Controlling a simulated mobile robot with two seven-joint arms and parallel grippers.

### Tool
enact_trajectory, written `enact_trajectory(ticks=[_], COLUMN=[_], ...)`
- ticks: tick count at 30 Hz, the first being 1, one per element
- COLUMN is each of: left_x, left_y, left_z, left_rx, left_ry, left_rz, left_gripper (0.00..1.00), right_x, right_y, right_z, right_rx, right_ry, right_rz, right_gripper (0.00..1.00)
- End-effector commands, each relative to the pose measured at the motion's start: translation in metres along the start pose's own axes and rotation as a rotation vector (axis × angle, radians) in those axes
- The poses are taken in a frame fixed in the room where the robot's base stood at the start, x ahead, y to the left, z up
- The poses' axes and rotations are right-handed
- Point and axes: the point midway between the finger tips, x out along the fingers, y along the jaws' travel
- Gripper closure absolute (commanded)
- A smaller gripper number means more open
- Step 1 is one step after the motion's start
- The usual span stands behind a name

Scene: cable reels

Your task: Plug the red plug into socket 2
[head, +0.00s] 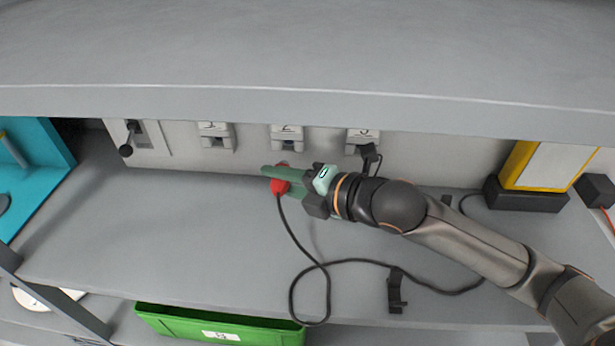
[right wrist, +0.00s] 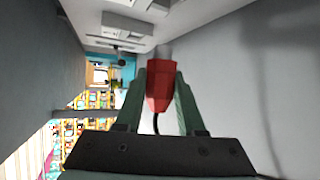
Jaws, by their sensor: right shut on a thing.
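My right gripper (head: 278,179) is shut on the red plug (head: 280,188), its green fingers on either side of it. In the right wrist view the red plug (right wrist: 161,88) sits between the fingertips with its grey end pointing forward. A black cable (head: 303,252) runs from the plug along the shelf. Socket 2 (head: 287,139) is a light box on the back wall, just above and beyond the plug in the head view; the plug is apart from it. My left gripper is not in view.
Socket 1 (head: 216,137) is to the left; socket 3 (head: 363,139), to the right, has a black plug (head: 370,154) at it. A black lever (head: 131,137) is at far left. A shelf overhangs the sockets. A cable clip (head: 397,290) is near the front edge; the left shelf surface (head: 150,225) is clear.

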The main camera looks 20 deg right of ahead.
Motion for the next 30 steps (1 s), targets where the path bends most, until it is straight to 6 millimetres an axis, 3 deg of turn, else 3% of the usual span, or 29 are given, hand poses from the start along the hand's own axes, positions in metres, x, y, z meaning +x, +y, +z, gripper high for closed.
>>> enact_trajectory(ticks=[18, 30], left_x=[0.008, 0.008], left_y=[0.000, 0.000], left_z=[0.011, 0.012], left_rx=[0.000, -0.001], left_ry=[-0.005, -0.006], left_rz=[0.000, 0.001], left_gripper=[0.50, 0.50], right_x=[0.018, 0.019], right_y=[0.001, 0.002], right_z=[0.029, 0.032], right_rx=[0.000, 0.000], right_ry=[0.001, 0.001], right_rz=[0.005, 0.005], right_gripper=[1.00, 1.00])
